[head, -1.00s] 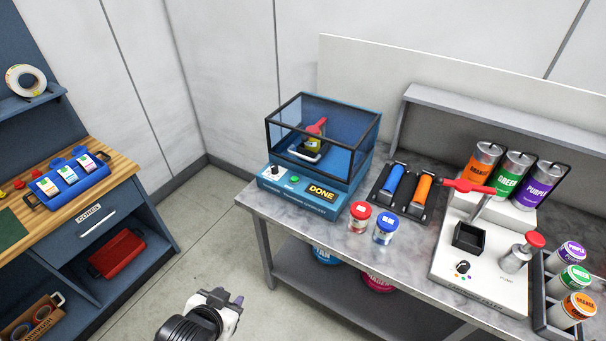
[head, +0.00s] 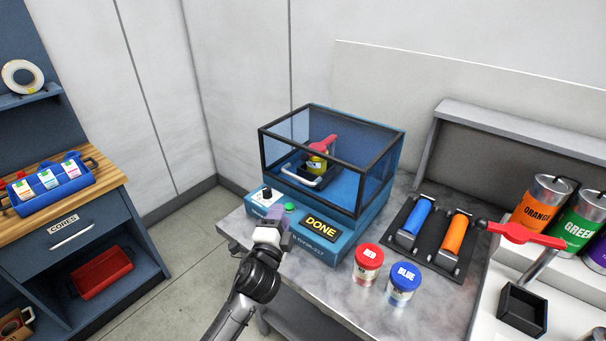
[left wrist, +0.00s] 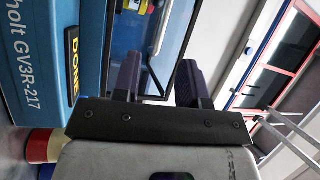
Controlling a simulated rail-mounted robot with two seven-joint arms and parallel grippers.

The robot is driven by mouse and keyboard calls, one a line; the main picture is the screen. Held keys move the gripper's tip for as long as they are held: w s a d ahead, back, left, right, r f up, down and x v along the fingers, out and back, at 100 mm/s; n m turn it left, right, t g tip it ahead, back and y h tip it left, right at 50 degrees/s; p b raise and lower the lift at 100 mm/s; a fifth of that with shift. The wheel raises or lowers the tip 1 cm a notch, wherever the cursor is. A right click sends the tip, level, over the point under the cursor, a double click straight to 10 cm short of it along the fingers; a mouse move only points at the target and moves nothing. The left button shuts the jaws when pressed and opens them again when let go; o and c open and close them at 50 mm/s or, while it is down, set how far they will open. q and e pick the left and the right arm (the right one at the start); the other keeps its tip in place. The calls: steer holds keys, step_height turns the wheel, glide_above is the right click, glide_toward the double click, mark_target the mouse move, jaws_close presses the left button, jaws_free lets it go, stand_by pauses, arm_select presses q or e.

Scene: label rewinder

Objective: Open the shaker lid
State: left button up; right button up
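The shaker (head: 300,235) is a blue machine at the left end of the grey bench, with a panel reading DONE. Its lid (head: 325,120), clear with a black frame, is down over the box. A pale bar handle (head: 300,181) is on the lid's front. Inside, a small yellow container sits under a red clamp (head: 323,145). My left gripper (head: 278,220) is in front of the shaker panel, below the handle and apart from it. In the left wrist view my left gripper (left wrist: 160,82) has its dark fingers spread with nothing held. My right gripper is not in view.
A red-lidded jar (head: 368,262) and a blue-lidded jar (head: 403,284) stand right of the shaker. Behind them is a black tray with a blue roller (head: 416,217) and an orange roller (head: 456,234). The floor left of the bench is clear.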

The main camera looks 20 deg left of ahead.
mark_target(296, 177)
arm_select(q)
steer(key=shift+m+h, duration=0.4)
steer(key=shift+m, duration=0.4)
steer(key=w+r, duration=0.1)
steer(key=w, duration=0.3)
steer(key=w+r+b, duration=0.1)
steer(key=w, duration=0.4)
steer(key=w+b, duration=0.1)
steer(key=w, duration=0.3)
steer(key=shift+w+a+r, duration=0.1)
steer(key=shift+w+r, duration=0.05)
steer(key=shift+r, duration=0.25)
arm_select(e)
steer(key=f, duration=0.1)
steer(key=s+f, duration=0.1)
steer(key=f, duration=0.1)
arm_select(q)
jaws_close()
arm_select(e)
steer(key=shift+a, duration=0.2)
